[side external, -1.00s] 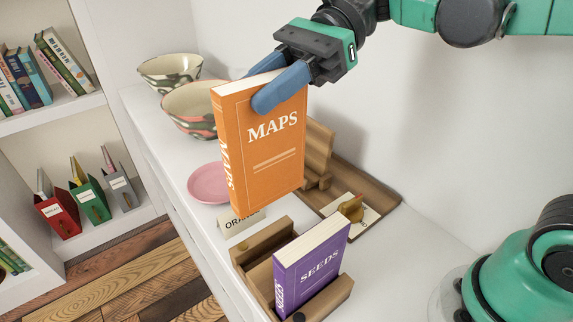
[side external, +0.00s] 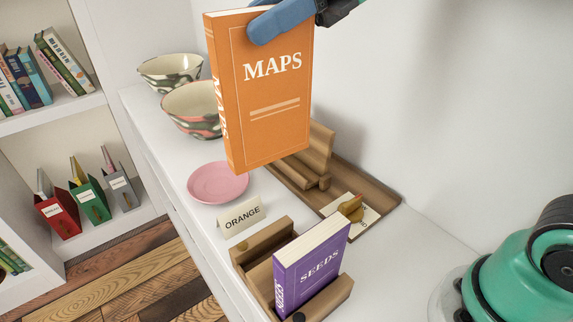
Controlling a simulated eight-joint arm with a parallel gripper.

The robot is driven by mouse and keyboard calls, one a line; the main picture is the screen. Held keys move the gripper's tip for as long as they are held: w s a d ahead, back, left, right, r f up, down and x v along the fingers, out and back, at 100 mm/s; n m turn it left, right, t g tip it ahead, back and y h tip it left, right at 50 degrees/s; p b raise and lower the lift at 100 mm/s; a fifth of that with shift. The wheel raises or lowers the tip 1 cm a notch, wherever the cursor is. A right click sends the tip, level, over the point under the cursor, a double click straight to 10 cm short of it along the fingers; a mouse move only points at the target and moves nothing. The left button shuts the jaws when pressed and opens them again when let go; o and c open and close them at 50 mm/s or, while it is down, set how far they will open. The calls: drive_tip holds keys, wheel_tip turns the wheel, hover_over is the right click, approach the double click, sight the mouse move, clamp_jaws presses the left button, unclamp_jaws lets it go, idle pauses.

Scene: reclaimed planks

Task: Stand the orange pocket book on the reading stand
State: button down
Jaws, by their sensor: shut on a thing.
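The orange pocket book (side external: 262,105), titled MAPS, hangs upright in the air above the white counter. My gripper (side external: 282,20) is shut on its top edge; one blue finger shows on the front cover, and the rest of the gripper is mostly cut off by the top of the view. A wooden stand (side external: 262,244) near the front holds a purple book (side external: 312,265) titled SEEDS. Another wooden stand (side external: 318,150) is behind the orange book and partly hidden by it. I cannot tell from the picture alone which one is the reading stand.
A card reading ORANGE (side external: 242,217) stands beside the front stand. A pink plate (side external: 217,183) and two patterned bowls (side external: 170,72) are on the left of the counter. A wooden tray (side external: 385,192) holds a small brown object (side external: 351,208) on a card. A white wall is behind.

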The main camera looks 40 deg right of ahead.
drive_tip(key=w+d+f+m+t+h, duration=0.2)
drive_tip(key=w+d+m+t+h, duration=0.15)
drive_tip(key=d+m+t, duration=0.4)
wheel_tip(320, 180, down, 19)
drive_tip(key=s, duration=0.1)
drive_tip(key=shift+t, duration=0.45)
drive_tip(key=shift+a+r+m, duration=0.1)
drive_tip(key=shift+m, duration=0.15)
drive_tip(key=c, duration=0.6)
unclamp_jaws()
drive_tip(key=v, duration=0.7)
drive_tip(key=shift+s+r, duration=0.2)
drive_tip(key=shift+s, duration=0.05)
